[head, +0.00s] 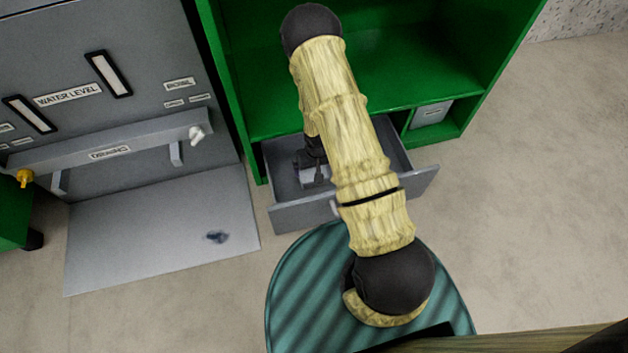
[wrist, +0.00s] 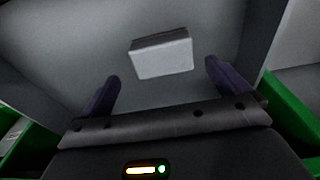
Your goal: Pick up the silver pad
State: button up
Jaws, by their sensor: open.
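The silver pad is a small light grey block (wrist: 162,56) on the floor of the open drawer, ahead of my fingertips in the wrist view. In the head view a light grey piece of it (head: 318,173) shows in the drawer beside my gripper, partly hidden by it. My gripper (wrist: 163,84) is open, with one dark finger to the left and one to the right, and nothing between them. In the head view my gripper (head: 313,172) reaches down into the drawer (head: 300,217), mostly hidden behind my arm.
The drawer's walls stand close around my gripper. The green cabinet (head: 400,75) rises behind it, with a closed grey drawer (head: 432,113) at right. A grey machine panel (head: 90,90) and a grey plate (head: 150,240) are at left. Bare floor lies right.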

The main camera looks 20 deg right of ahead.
aim_at(306, 177)
jog(key=shift+w+f, duration=0.15)
jog(key=shift+f, duration=0.75)
jog(key=shift+b, duration=0.3)
jog(key=f+b, duration=0.2)
jog(key=w+f+b, duration=0.1)
jog(key=f+b, duration=0.1)
jog(key=f, duration=0.1)
jog(key=shift+a+f+b, duration=0.15)
jog(key=shift+b, duration=0.15)
jog(key=shift+c, duration=0.4)
jog(key=c, duration=0.8)
